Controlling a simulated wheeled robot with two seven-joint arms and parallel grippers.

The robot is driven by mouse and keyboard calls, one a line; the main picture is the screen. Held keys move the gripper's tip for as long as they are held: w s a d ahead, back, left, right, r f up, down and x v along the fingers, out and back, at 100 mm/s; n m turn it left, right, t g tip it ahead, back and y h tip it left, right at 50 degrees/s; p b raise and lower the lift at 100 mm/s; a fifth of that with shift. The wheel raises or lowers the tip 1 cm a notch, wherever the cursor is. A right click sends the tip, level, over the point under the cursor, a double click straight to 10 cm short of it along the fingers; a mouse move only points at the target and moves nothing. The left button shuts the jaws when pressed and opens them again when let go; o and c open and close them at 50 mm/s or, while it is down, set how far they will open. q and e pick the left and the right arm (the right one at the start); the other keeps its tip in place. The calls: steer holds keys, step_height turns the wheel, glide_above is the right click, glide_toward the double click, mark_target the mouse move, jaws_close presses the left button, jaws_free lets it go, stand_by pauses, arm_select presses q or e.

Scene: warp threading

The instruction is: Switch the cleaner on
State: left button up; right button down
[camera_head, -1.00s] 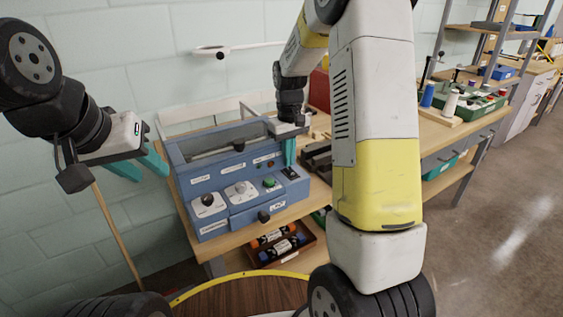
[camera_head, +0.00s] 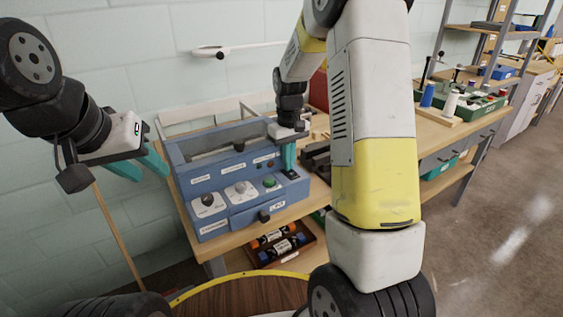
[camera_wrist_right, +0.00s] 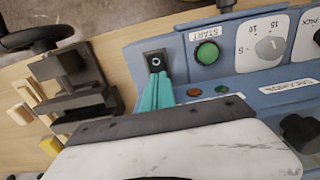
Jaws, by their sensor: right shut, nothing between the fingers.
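My right gripper (camera_wrist_right: 158,77) is shut and empty, pointing down at the switch. In the head view the right gripper (camera_head: 290,172) covers part of the switch. Its tips are at or just off the switch edge; I cannot tell if they touch. My left gripper (camera_head: 153,175) is open and empty, left of the cleaner.
The panel has a green START button (camera_wrist_right: 207,53), a white timer dial (camera_wrist_right: 269,47) and small indicator lamps (camera_wrist_right: 194,92). A dark clamp-like tool (camera_wrist_right: 75,85) lies beside the cleaner. A tray of bottles (camera_head: 280,244) is below. Spools (camera_head: 449,104) stand farther right.

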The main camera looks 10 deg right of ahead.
steer(key=shift+r, duration=3.5)
steer(key=s+r+m+t+y, duration=0.1)
steer(key=s+r+m+t, duration=0.15)
steer(key=s+r, duration=0.8)
steer(key=s+a+r+t+y, duration=0.1)
steer(key=s+a+t, duration=0.1)
steer(key=s, duration=1.1)
steer(key=shift+s+m+t, duration=0.4)
steer(key=shift+m+t, duration=0.05)
steer(key=shift+t, duration=0.4)
